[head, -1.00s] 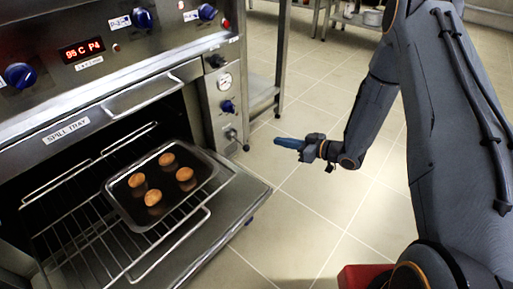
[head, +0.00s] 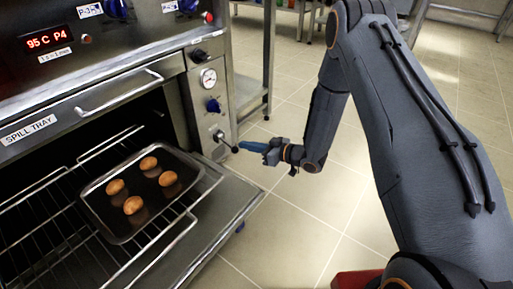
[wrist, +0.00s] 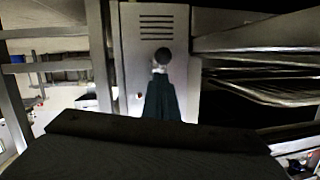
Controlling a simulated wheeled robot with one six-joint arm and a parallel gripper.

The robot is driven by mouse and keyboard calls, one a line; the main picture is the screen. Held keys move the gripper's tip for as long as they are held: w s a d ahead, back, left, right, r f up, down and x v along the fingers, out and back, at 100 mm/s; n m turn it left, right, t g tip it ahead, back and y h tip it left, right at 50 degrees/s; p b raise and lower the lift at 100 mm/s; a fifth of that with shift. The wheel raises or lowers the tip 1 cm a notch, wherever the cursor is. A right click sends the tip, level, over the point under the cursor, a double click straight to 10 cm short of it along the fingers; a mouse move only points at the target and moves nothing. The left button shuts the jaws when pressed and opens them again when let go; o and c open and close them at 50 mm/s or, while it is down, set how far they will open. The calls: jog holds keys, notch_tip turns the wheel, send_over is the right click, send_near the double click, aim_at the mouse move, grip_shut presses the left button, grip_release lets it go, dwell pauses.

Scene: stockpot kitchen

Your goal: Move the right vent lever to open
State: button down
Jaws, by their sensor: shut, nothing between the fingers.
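The right vent lever (head: 222,138) is on the lower part of the oven's right-hand panel, below a blue knob. Its dark round knob (wrist: 163,54) shows in the wrist view in front of a pale panel with vent slots. My gripper (head: 242,147) is shut and empty, with its blue fingers pointing left at the lever knob. In the wrist view the fingers (wrist: 162,77) end just below the knob in the picture. I cannot tell whether they touch it. The fingers hide the lower part of the panel.
The oven door (head: 190,262) is open and lies flat below my gripper. A tray (head: 118,237) with several brown rolls sits on a wire rack (head: 60,262). A steel table leg (head: 268,65) stands behind the oven.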

jog(key=shift+w+a+f+b, duration=0.15)
jog(key=shift+a+f+b, duration=0.3)
jog(key=shift+f, duration=0.25)
jog(key=shift+a+f, duration=0.25)
jog(key=shift+f, duration=1)
jog(key=shift+a, duration=0.1)
jog(key=shift+r, duration=0.1)
